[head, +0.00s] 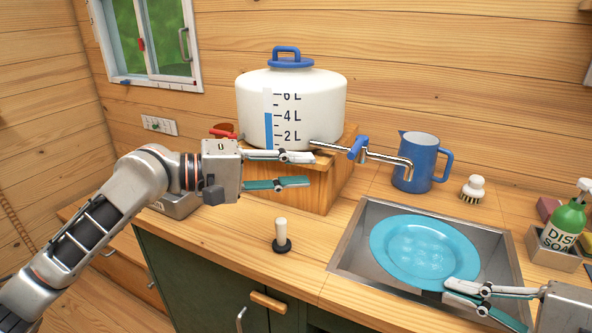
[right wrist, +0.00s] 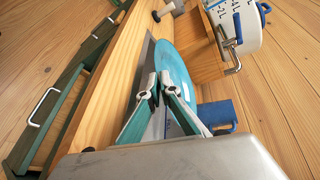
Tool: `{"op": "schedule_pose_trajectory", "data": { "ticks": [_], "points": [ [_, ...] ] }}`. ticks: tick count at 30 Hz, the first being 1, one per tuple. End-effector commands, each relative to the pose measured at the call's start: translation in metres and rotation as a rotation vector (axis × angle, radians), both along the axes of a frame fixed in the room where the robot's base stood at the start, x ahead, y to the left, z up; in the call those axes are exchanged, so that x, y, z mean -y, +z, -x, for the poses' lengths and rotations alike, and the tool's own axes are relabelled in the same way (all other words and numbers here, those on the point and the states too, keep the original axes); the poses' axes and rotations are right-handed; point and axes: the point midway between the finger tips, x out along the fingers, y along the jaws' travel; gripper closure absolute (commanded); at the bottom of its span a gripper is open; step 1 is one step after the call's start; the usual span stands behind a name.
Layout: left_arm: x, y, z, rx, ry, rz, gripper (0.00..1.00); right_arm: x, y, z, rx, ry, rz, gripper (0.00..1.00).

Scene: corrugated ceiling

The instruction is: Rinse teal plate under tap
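The teal plate (head: 425,250) is tilted over the sink (head: 350,262), with pale spots on its face. My right gripper (head: 447,291) is shut on the plate's near rim; the plate (right wrist: 176,62) and the gripper (right wrist: 157,82) also show in the right wrist view. The metal tap (head: 385,158) has a blue lever (head: 359,148) and comes from the white water tank (head: 300,105). Its spout ends above the plate's far side, and I see no water stream. My left gripper (head: 311,170) is open and empty in front of the tank's wooden stand, left of the lever.
A blue jug (head: 418,165) and a small brush (head: 473,190) stand behind the sink. A green soap bottle (head: 568,220) stands to its right. A white-topped peg (head: 282,235) stands on the counter (head: 220,240) left of the sink, with clear wood around it.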

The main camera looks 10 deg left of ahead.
Motion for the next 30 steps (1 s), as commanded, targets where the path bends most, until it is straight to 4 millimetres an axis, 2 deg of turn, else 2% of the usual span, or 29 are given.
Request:
{"op": "schedule_pose_trajectory", "data": {
  "ticks": [10,16,30],
  "points": [
    [0.000,0.004,0.001,0.004,0.000,0.000,0.72,0.010,0.020,0.023,0.002,0.001,0.002,1.00],
    [0.000,0.013,0.002,0.012,0.000,0.001,0.72,0.015,0.032,0.034,0.004,0.001,0.002,1.00],
    [0.000,0.014,0.002,0.011,0.000,0.000,0.72,0.017,0.033,0.036,0.003,0.001,-0.001,1.00]
  ]
}}
